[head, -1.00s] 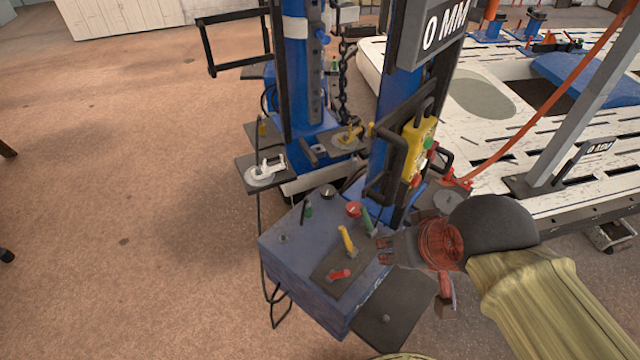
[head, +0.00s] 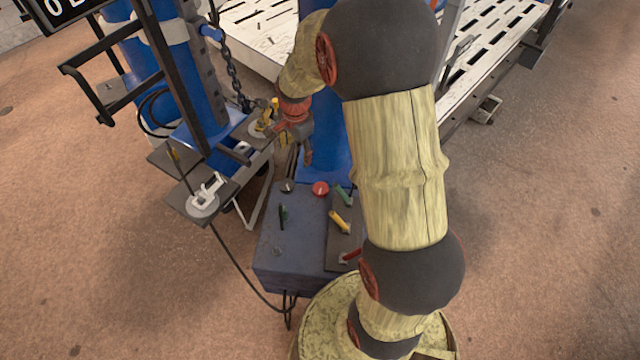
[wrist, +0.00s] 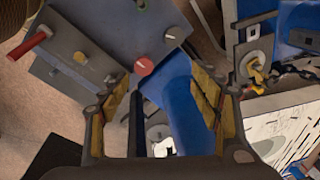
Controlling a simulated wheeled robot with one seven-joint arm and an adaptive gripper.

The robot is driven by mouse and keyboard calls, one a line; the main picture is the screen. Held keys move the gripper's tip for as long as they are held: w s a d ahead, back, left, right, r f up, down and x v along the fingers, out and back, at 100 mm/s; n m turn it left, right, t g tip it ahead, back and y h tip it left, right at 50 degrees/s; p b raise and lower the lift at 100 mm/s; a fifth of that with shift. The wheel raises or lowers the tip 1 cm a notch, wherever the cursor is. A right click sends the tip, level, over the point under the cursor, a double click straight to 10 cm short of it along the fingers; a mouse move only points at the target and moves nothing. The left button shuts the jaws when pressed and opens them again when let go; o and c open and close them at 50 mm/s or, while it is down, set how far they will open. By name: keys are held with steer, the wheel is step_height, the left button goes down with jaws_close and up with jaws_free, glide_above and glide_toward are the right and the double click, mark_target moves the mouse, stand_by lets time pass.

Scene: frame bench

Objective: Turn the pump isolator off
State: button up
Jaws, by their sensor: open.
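No label I can read marks one control as the pump isolator. A yellow-handled lever (head: 267,117) sits on a plate behind the box, and a white lever (head: 206,190) on a plate at left. My gripper (head: 295,152) is beside the yellow-handled lever, above and behind the box. In the wrist view my gripper (wrist: 155,85) is open, with nothing held.
Blue posts (head: 188,85) with a hanging chain (head: 232,75) and black bars stand close to my gripper. A white slotted frame bench (head: 262,30) lies behind. A cable runs down from the left plate. The floor at left and right is clear.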

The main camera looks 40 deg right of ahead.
steer(key=d+f+m+g+p, duration=0.1)
steer(key=d+f+m, duration=0.35)
steer(key=f, duration=0.45)
steer(key=m+p, duration=0.2)
steer(key=m, duration=0.2)
glide_above(321, 188)
steer(key=shift+n+g+y, duration=0.25)
steer(key=shift+g+y, duration=0.05)
steer(key=shift+g, duration=0.1)
step_height(321, 188, down, 9)
steer(key=shift+w+a+f, duration=0.15)
step_height(321, 188, down, 7)
steer(key=shift+r+b, duration=0.15)
steer(key=shift+b, duration=0.85)
steer(key=shift+f, duration=0.85)
steer(key=shift+c, duration=1)
steer(key=c, duration=1)
